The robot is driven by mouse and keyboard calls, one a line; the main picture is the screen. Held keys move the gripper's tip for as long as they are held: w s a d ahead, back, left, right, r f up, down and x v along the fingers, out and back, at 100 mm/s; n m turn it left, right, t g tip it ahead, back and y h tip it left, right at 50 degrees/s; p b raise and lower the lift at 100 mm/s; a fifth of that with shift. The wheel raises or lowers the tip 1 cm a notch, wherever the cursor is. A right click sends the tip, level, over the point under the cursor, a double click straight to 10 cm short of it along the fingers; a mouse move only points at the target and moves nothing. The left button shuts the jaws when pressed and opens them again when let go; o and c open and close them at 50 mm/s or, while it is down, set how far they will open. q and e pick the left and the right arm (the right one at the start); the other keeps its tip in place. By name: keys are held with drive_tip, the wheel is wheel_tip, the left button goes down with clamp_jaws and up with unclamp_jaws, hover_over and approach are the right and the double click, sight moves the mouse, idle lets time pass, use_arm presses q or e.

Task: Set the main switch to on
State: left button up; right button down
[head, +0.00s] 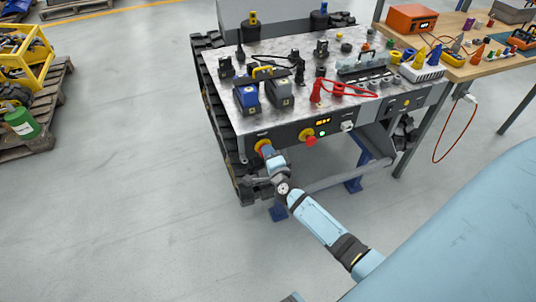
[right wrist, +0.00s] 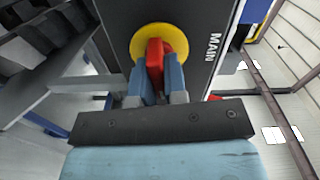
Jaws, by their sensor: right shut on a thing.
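The main switch is a red handle (right wrist: 154,57) on a yellow round plate (right wrist: 136,42), with the word MAIN beside it on the dark panel in the right wrist view. In the head view its yellow plate (head: 261,144) shows at the left end of the carrier's front panel. My right gripper (right wrist: 157,75) is shut on the red handle, with one blue finger on each side of it. In the head view the right gripper (head: 268,151) reaches up to the switch and hides part of it. My left gripper is not in view.
A red knob (head: 310,140) on yellow, a small lit display (head: 323,121) and a grey knob (head: 347,126) sit further right on the panel. The carrier's top (head: 305,75) holds batteries, cables and plugs. A wooden workbench (head: 470,68) stands at right.

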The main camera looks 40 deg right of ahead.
drive_tip(key=shift+f+m, duration=0.1)
drive_tip(key=shift+m, duration=0.4)
drive_tip(key=c, duration=1.2)
unclamp_jaws()
drive_tip(key=shift+o, duration=0.2)
drive_tip(key=v, duration=1.4)
drive_tip(key=shift+d, duration=0.1)
